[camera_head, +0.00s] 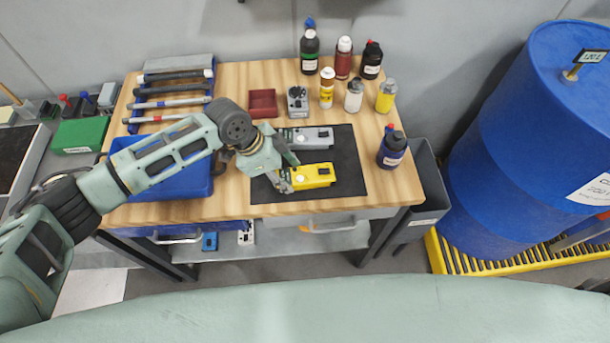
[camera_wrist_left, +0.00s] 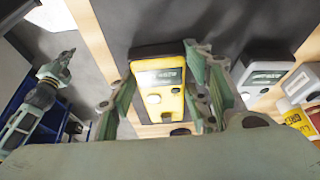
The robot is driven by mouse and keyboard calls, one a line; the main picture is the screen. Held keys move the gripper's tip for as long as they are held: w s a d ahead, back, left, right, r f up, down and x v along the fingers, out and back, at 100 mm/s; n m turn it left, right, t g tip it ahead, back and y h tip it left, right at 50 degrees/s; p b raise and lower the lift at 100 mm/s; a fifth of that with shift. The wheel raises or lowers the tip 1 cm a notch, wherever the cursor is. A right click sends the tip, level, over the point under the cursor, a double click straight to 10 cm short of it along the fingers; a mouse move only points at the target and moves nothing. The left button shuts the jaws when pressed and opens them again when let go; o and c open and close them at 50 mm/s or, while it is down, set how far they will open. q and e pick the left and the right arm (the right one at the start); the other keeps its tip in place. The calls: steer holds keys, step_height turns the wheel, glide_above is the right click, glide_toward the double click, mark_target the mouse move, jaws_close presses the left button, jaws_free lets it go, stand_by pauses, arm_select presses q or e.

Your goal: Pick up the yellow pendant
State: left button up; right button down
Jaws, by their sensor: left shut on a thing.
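The yellow pendant (camera_head: 313,176) lies toward the front of the dark mat (camera_head: 347,150) on the wooden workbench. My left gripper (camera_head: 287,177) is at the pendant's left end, shut on it. In the left wrist view the yellow pendant (camera_wrist_left: 163,92), with its small display and round button, sits between the green fingers of my left gripper (camera_wrist_left: 165,85). In that view my right gripper (camera_wrist_left: 62,65) shows small at the left, away from the pendant; its fingers are too small to judge.
A grey pendant (camera_head: 314,138) lies just behind the yellow one. Several bottles (camera_head: 354,95) stand at the back right, and a dark blue bottle (camera_head: 392,150) beside the mat. A blue tray (camera_head: 185,184) is at the left. A blue barrel (camera_head: 530,130) stands right of the bench.

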arm_select(q)
steer(key=c, duration=0.5)
steer(key=shift+w+r, duration=0.1)
steer(key=shift+r, duration=0.35)
steer(key=r, duration=0.1)
steer(key=r+b, duration=0.1)
steer(key=d+r+b, duration=0.1)
steer(key=shift+s+d+r, duration=0.1)
steer(key=shift+s+r, duration=0.25)
steer(key=shift+s+d+r+b, duration=0.4)
steer(key=shift+s+d+r, duration=0.6)
steer(key=shift+d, duration=0.5)
steer(key=shift+s+d+r+b, duration=0.4)
steer(key=shift+s+d+r, duration=0.35)
steer(key=shift+d+r, duration=0.6)
steer(key=shift+s+d+r+b, duration=0.4)
steer(key=shift+s+d+r, duration=0.5)
steer(key=shift+d, duration=0.8)
steer(key=p, duration=0.3)
glide_toward(298, 176)
steer(key=shift+r, duration=1.25)
steer(key=shift+w+d, duration=0.15)
steer(key=shift+w, duration=0.15)
